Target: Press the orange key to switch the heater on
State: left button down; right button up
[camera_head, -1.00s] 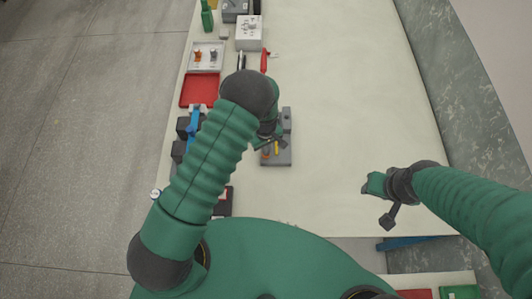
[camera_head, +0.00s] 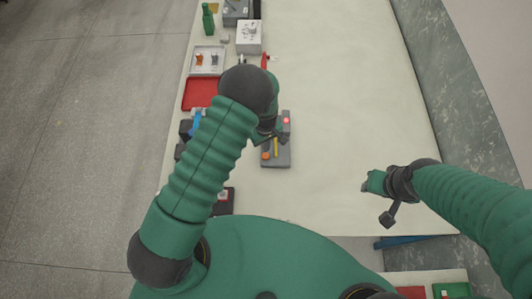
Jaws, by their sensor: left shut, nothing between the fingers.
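A grey heater unit (camera_head: 283,160) lies on the pale table in front of me. Its orange key (camera_head: 265,155) shows at the near left of its top, with a narrow yellow part (camera_head: 276,148) beside it. A small red light (camera_head: 286,120) shows lit near the unit's far end. My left gripper (camera_head: 281,140) is shut and empty, above the middle of the unit and apart from the orange key in the picture. My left arm hides part of the unit's left side. My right gripper (camera_head: 368,186) is over the table at the right; its fingers are too small to read.
A red tray (camera_head: 200,94), a white tray with small parts (camera_head: 208,60), a white box (camera_head: 249,37) and a green bottle (camera_head: 208,20) line the table's left side. Dark blocks sit partly behind my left arm.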

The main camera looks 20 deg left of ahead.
pick_arm(q)
jog(key=s+d+p, duration=0.2)
jog(key=s+p, duration=0.1)
jog(key=s, duration=0.6)
jog(key=shift+s+d, duration=0.25)
jog(key=shift+d, duration=0.15)
jog(key=shift+f, duration=0.1)
